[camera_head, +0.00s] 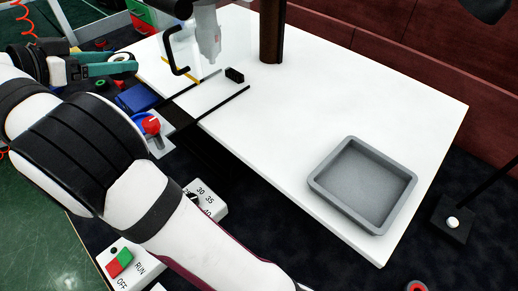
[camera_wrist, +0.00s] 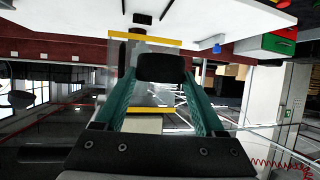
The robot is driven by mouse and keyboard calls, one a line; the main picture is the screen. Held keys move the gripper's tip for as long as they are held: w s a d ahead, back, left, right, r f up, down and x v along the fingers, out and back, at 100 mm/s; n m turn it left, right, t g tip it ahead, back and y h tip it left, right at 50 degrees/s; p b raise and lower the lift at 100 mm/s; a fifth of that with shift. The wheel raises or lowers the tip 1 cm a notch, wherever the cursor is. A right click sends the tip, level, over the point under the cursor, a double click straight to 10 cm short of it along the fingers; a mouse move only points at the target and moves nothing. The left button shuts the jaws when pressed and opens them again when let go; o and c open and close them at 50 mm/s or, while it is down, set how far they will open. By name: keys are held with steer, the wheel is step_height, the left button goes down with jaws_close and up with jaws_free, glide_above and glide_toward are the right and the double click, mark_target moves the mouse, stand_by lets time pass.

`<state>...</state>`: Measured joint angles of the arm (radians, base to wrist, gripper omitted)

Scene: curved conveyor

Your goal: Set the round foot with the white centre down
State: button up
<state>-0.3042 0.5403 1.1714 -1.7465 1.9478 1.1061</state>
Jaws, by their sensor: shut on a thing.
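My gripper (camera_head: 122,64) is at the upper left in the head view, beside the left end of the white table. Its teal fingers are shut on the round foot (camera_head: 121,57), which shows a pale centre with a dark rim. In the wrist view my gripper (camera_wrist: 165,75) points at the machine, and the foot shows as a dark block (camera_wrist: 160,68) between the fingertips; its white centre is hidden there. The foot is held up, apart from the table. A grey tray (camera_head: 315,183) lies empty at the right of the table.
A clear guard with yellow edges (camera_head: 181,73) and a black handle (camera_head: 172,50) stands near my gripper. A small black block (camera_head: 234,75) lies on the white table (camera_head: 300,100). A red knob (camera_head: 151,125) and blue block (camera_head: 137,98) are below. The table's middle is clear.

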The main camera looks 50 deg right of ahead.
steer(key=t, duration=0.1)
steer(key=r+n+t, duration=0.1)
steer(key=r+n+y, duration=0.1)
steer(key=shift+s+d+r+t, duration=0.25)
steer(key=shift+s+d+t, duration=0.05)
steer(key=shift+t, duration=0.1)
steer(key=shift+s+r+n+t+y, duration=0.15)
steer(key=shift+r+n+t+y, duration=0.15)
steer(key=shift+n+t, duration=0.45)
steer(key=s+d+f+g, duration=0.1)
steer(key=s+d+f, duration=0.2)
steer(key=s+d, duration=0.35)
steer(key=s+d+f, duration=0.4)
steer(key=s+d, duration=0.1)
steer(key=s, duration=0.2)
steer(key=m+g+y, duration=0.6)
steer(key=m+g, duration=1.2)
steer(key=m, duration=0.1)
glide_above(353, 184)
step_height(353, 184, down, 4)
steer(key=shift+m, duration=0.25)
step_height(353, 184, down, 7)
steer(key=shift+f, duration=0.2)
steer(key=shift+f, duration=0.15)
